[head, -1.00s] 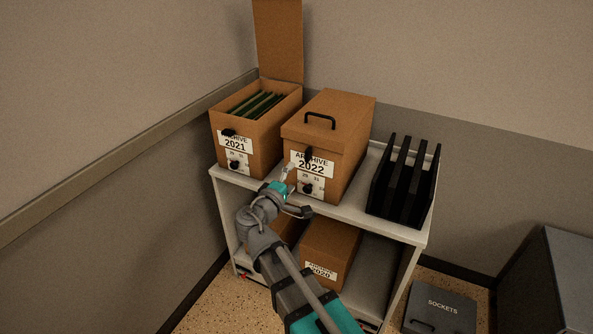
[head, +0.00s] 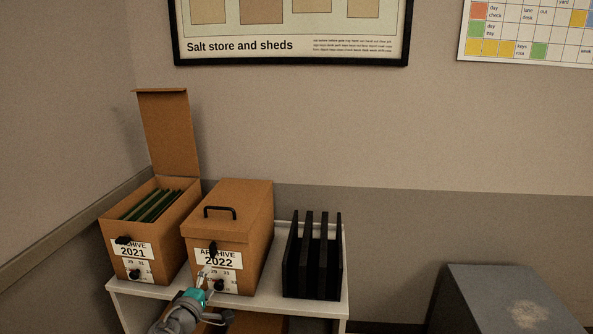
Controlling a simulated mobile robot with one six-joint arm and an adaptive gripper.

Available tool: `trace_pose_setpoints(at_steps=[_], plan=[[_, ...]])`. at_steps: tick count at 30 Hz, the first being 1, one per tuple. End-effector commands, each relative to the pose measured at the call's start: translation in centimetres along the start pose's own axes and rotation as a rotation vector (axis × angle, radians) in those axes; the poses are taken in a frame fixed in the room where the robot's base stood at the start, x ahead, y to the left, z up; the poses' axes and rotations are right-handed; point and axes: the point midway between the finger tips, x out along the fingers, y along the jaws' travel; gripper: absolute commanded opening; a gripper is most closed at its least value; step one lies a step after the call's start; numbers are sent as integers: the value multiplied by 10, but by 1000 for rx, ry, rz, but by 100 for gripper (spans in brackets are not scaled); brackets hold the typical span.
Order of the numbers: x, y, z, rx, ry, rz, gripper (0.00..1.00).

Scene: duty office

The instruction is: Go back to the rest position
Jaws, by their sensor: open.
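My gripper (head: 203,279) is at the bottom of the head view, in front of the Archive 2022 box (head: 254,236). Its jaws are open and nothing shows between them. Its tip overlaps the 2022 label in the picture; whether it touches the box I cannot tell. The 2022 box is closed, with a black handle on its lid. Beside it on the left stands the Archive 2021 box (head: 175,240), its lid (head: 168,132) upright and green folders (head: 152,205) inside. Most of my arm is cut off by the lower edge.
Both boxes stand on a white shelf unit (head: 130,299) in the wall corner. A black file rack (head: 312,262) stands right of the 2022 box. A grey cabinet (head: 500,300) is at lower right. A framed poster (head: 290,35) and a planner (head: 535,30) hang on the wall.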

Motion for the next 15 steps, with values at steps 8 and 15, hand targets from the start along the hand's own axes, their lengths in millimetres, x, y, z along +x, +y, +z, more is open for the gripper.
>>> trace_pose_setpoints(at_steps=[8, 15], plan=[[44, -26, 82, 108, -191, -160, 94], [70, -55, 160, 230, -377, -324, 94]])
